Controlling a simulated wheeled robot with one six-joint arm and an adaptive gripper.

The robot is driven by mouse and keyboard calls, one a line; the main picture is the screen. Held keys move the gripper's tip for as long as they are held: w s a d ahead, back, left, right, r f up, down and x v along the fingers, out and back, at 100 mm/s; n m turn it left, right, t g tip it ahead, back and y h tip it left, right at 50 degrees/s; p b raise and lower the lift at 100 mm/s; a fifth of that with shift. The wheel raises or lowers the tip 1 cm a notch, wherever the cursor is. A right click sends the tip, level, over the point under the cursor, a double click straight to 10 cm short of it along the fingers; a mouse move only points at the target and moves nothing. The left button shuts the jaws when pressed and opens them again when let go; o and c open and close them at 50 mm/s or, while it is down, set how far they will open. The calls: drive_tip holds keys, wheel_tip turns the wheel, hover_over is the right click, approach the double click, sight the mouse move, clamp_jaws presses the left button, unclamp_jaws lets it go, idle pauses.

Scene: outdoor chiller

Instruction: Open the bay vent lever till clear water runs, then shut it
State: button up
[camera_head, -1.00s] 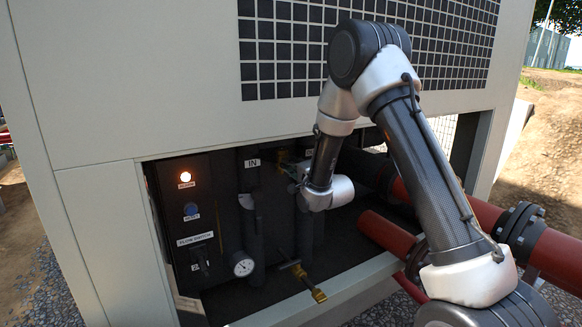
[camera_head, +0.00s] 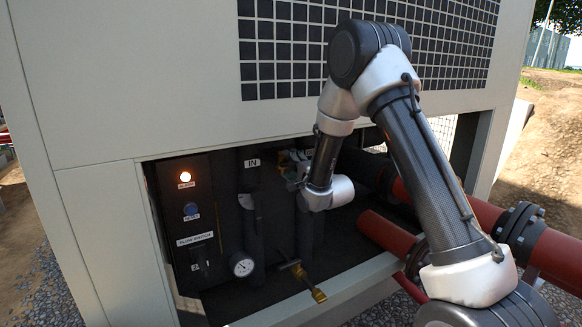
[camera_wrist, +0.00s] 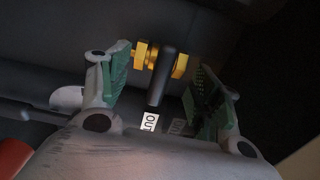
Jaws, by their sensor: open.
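A brass valve (camera_wrist: 146,54) with a black lever (camera_wrist: 163,80) shows in the wrist view, and the lever lies between my gripper's fingers. My gripper (camera_wrist: 168,92) is open, its green pads on either side of the lever with gaps between. In the head view my gripper (camera_head: 292,168) is inside the bay near the upper pipes, partly hidden by my wrist. Another brass fitting with a handle (camera_head: 304,280) sits low at the bay's front edge. I cannot tell from a label which one is the bay vent. I see no running water.
An OUT label (camera_wrist: 150,122) lies just below the lever. A panel with a lit lamp (camera_head: 186,176), a blue button (camera_head: 191,209) and a pressure gauge (camera_head: 242,264) are at the bay's left. Red pipes (camera_head: 386,232) run at the right. The bay frame surrounds the opening.

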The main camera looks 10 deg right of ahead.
drive_tip(key=v, duration=0.7)
drive_tip(key=shift+w, duration=0.1)
idle(0.4)
